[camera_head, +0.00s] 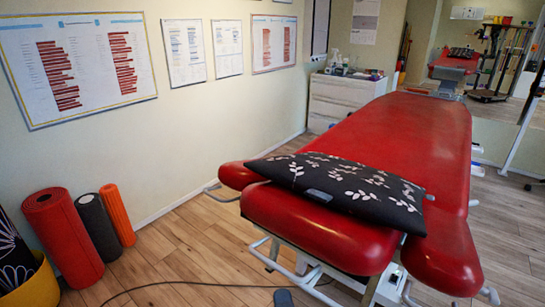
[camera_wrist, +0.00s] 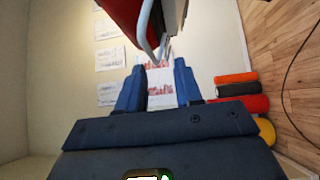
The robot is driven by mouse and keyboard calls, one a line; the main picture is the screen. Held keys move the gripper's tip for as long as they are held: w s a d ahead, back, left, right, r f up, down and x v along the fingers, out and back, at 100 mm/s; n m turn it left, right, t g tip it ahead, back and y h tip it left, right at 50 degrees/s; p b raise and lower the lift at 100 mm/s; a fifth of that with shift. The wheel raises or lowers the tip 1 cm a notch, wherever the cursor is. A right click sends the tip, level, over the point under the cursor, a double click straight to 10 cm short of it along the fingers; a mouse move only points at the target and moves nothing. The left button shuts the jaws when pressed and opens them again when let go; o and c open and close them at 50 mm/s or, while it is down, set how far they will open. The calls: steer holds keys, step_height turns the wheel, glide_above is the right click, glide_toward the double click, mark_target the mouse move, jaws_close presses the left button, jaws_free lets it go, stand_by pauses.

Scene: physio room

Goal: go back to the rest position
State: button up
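My gripper (camera_wrist: 159,82) shows in the wrist view as two dark blue fingers standing apart. It is open, and only the wall with a poster shows in the gap between them. Nothing is held. My gripper and arm are out of the head view. The wrist picture is turned sideways, with the wooden floor at its right side.
A red treatment table (camera_head: 400,125) fills the middle and right, with a dark leaf-patterned pillow (camera_head: 340,184) on its near end. Foam rollers (camera_head: 63,237) stand by the left wall beside a yellow container (camera_head: 38,288). A dark cable (camera_head: 170,283) crosses the floor. A white cabinet (camera_head: 340,100) stands behind.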

steer(key=s+d+f+m+g, duration=0.2)
steer(key=s+d+f+m, duration=0.15)
steer(key=s+d, duration=0.35)
steer(key=s+d+f+m+g, duration=0.1)
steer(key=s+d+f+m, duration=0.3)
steer(key=s, duration=0.6)
steer(key=s+d+r+m+h, duration=0.1)
steer(key=s+d+r+m, duration=0.3)
steer(key=s+r+m, duration=0.1)
steer(key=s+d+r+m+h, duration=0.1)
steer(key=s+d+r+m, duration=0.3)
steer(key=s+m, duration=0.3)
steer(key=shift+s+d+r+h, duration=0.3)
steer(key=shift+s+r, duration=0.35)
steer(key=shift+s, duration=0.2)
